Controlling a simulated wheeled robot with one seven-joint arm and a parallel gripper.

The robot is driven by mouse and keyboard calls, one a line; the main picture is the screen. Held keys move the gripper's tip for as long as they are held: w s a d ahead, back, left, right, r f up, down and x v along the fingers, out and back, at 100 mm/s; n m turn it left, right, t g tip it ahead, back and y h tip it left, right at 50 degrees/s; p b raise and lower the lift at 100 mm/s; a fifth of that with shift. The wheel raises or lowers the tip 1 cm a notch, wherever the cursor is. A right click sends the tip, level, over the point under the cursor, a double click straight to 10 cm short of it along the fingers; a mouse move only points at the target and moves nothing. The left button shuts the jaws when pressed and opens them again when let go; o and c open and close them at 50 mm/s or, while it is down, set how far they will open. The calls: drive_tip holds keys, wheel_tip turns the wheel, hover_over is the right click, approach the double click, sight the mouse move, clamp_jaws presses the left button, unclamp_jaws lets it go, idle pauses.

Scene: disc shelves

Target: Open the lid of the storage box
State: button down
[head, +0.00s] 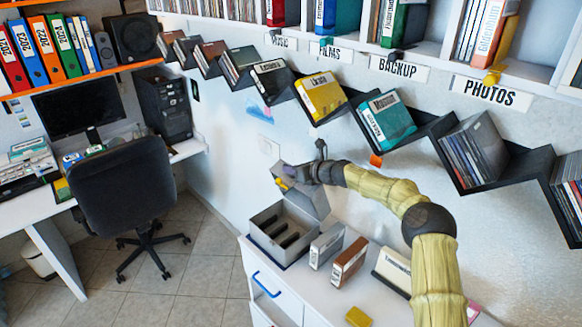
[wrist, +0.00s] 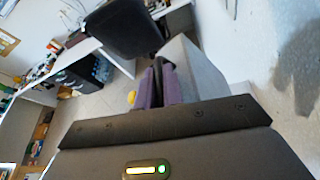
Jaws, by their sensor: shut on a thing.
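The grey storage box (head: 262,243) stands on the white cabinet top, with dark slots showing inside. Its grey lid (head: 314,203) is raised at the back of the box, roughly upright. My gripper (head: 284,181) is at the lid's upper edge, shut on it. In the wrist view, the purple-padded fingers of my gripper (wrist: 161,86) are close together, and the lid (wrist: 200,75) fills the space just right of them. The exact contact between fingers and lid is partly hidden.
Two upright disc cases, one grey (head: 326,246) and one brown (head: 349,262), stand right of the box. A yellow item (head: 358,317) lies near the cabinet front. Zigzag disc shelves (head: 430,128) hang above my arm. An office chair (head: 125,187) stands left.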

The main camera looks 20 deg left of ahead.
drive_tip(key=shift+f, duration=0.1)
idle(0.3)
drive_tip(key=c, duration=1.8)
unclamp_jaws()
drive_tip(key=shift+w, duration=0.2)
drive_tip(key=shift+s+a, duration=0.15)
drive_tip(key=shift+s, duration=0.15)
drive_tip(key=shift+s+d+r+b, duration=0.1)
drive_tip(key=shift+d+r+b, duration=0.15)
drive_tip(key=shift+d, duration=0.4)
drive_tip(key=s+d+b, duration=0.4)
drive_tip(key=s+d, duration=0.2)
drive_tip(key=d, duration=0.6)
drive_tip(key=shift+r+b, duration=0.3)
drive_tip(key=shift+b, duration=0.1)
